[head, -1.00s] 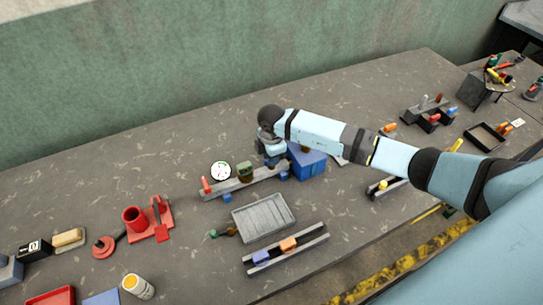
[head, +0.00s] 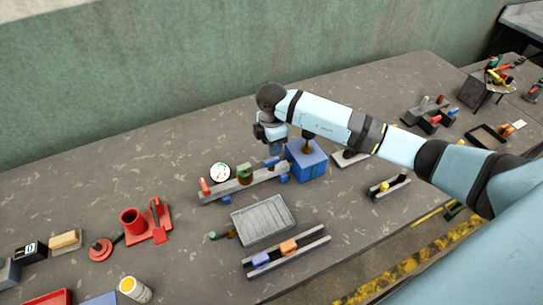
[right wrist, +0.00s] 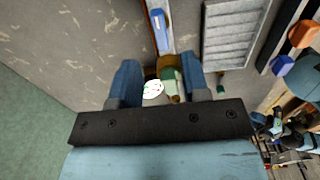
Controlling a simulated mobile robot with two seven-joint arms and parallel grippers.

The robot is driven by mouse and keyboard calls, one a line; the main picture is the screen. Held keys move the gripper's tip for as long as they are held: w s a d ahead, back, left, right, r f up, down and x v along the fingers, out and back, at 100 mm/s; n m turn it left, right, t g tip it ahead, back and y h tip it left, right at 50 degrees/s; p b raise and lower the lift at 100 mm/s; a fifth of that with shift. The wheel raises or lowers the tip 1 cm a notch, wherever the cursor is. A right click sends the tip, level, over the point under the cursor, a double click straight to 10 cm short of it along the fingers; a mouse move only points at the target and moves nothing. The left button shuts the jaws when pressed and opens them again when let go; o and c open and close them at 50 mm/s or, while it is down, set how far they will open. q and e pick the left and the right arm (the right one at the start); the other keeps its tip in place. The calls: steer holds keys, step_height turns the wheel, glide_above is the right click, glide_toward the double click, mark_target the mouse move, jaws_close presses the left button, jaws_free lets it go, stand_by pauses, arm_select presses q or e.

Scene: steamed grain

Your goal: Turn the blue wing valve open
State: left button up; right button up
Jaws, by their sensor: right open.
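A grey bar fixture (head: 215,191) lies on the table, with a red handle at its left end, a green block (head: 244,170) and blue pieces along it. A blue piece (head: 283,178) is at its right end; I cannot tell whether it is the wing valve. In the right wrist view a narrow blue part (right wrist: 160,30) lies along the bar, beyond the fingertips. My right gripper (head: 276,149) is above the bar's right end, open and empty. My left gripper is not in view.
A blue box (head: 306,162) with a brass stem stands close right of my gripper. A white gauge (head: 220,172) is behind the bar. A grey tray (head: 263,219) and a rail (head: 313,241) with blue and orange blocks lie in front. The table behind is clear.

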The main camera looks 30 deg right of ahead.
mark_target(272, 160)
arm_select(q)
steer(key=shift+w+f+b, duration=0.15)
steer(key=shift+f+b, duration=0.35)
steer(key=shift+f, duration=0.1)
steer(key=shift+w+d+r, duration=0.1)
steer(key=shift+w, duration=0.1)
arm_select(e)
step_height(272, 160, up, 7)
steer(key=shift+r, duration=0.2)
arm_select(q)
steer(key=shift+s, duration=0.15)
